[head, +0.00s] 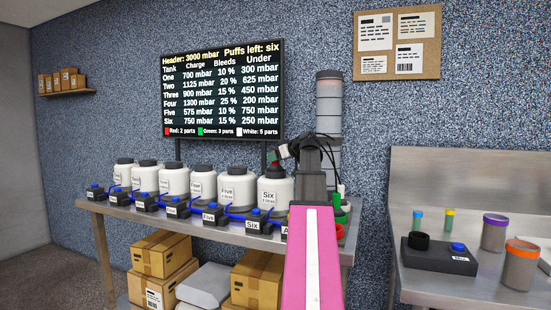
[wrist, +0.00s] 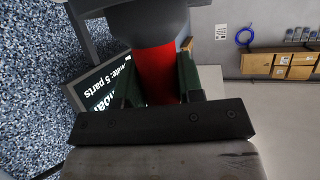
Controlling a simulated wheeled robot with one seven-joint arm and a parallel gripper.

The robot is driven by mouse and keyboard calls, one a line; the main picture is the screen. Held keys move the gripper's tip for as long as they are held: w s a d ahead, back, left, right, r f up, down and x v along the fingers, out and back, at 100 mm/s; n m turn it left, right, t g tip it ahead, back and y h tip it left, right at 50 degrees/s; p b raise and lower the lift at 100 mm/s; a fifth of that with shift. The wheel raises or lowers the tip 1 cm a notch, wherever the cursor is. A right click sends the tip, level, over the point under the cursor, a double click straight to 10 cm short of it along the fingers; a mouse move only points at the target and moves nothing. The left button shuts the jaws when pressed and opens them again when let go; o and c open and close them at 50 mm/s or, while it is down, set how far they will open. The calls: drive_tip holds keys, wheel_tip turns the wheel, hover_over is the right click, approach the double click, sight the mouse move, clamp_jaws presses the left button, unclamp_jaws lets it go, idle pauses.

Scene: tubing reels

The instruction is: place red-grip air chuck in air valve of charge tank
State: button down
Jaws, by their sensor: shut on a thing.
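My gripper (head: 280,153) is over the back of the long bench, just above the white tank marked Six (head: 280,193). In the wrist view its green fingers (wrist: 159,80) are shut on the red-grip air chuck (wrist: 155,72), one on each side of the red band. A wide dark part of the chuck extends beyond the fingers. In the head view the chuck is small and partly hidden by my wrist. Several white tanks with dark caps stand in a row, including Five (head: 229,190). I cannot tell which is the charge tank, and no air valve shows clearly.
Blue-knobbed dark boxes (head: 213,213) joined by blue tubing line the bench front. A tall grey column (head: 328,120) stands behind my arm. Green and red cups (head: 341,215) sit at the bench's right end. A second bench (head: 430,290) at right holds jars. A display (head: 222,90) hangs behind.

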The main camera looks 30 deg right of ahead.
drive_tip(key=c, duration=0.8)
unclamp_jaws()
drive_tip(key=shift+f, duration=0.1)
drive_tip(key=shift+o, duration=0.2)
drive_tip(key=v, duration=1.2)
